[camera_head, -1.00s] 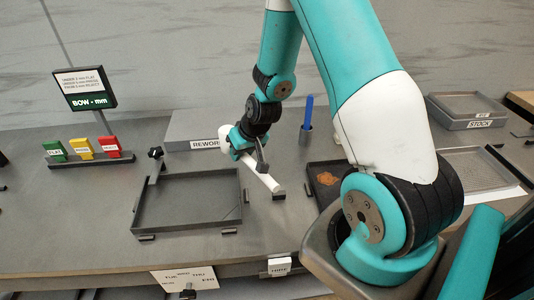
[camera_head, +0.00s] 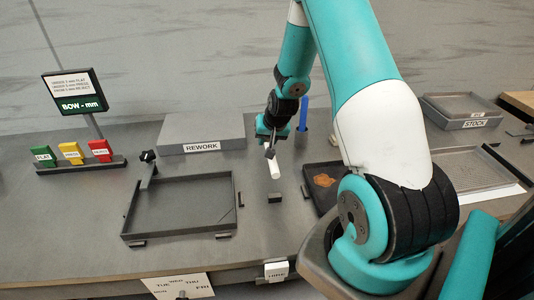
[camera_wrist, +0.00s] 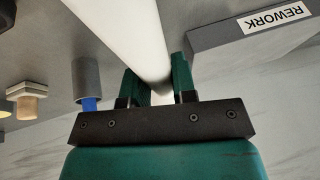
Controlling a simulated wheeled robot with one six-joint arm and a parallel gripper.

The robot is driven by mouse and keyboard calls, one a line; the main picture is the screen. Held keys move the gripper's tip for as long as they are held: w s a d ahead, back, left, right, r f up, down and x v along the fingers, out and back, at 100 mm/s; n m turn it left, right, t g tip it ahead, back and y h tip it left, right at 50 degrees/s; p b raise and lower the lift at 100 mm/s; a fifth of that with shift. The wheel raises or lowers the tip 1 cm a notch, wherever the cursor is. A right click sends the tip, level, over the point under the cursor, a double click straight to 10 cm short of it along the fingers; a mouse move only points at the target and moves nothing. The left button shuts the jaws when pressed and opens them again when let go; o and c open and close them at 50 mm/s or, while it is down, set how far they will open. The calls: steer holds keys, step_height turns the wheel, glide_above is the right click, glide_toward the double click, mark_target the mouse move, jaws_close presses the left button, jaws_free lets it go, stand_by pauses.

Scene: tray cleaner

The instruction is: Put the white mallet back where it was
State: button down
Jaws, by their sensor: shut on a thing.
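The white mallet (camera_head: 274,168) is in my gripper (camera_head: 269,147), with part of its pale handle showing below the fingers. In the wrist view the white shaft (camera_wrist: 122,30) passes between the two green fingers (camera_wrist: 155,82), which are shut on it. The mallet's head is hidden behind my gripper in the head view. A small dark block (camera_head: 275,198) sits on the bench just in front of the mallet's near end. I cannot tell whether the mallet touches the bench.
An empty dark tray (camera_head: 128,215) is to the left, with a black knob post (camera_head: 148,168) at its corner. The grey REWORK block (camera_head: 205,128) is behind. A blue rod in a holder (camera_head: 303,130) and a dark tray with a brown patch (camera_head: 312,196) are to the right.

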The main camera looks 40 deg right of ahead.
steer(key=shift+f+p, duration=0.55)
steer(key=shift+f, duration=2.95)
steer(key=shift+f, duration=0.1)
steer(key=c, duration=0.9)
jaws_free()
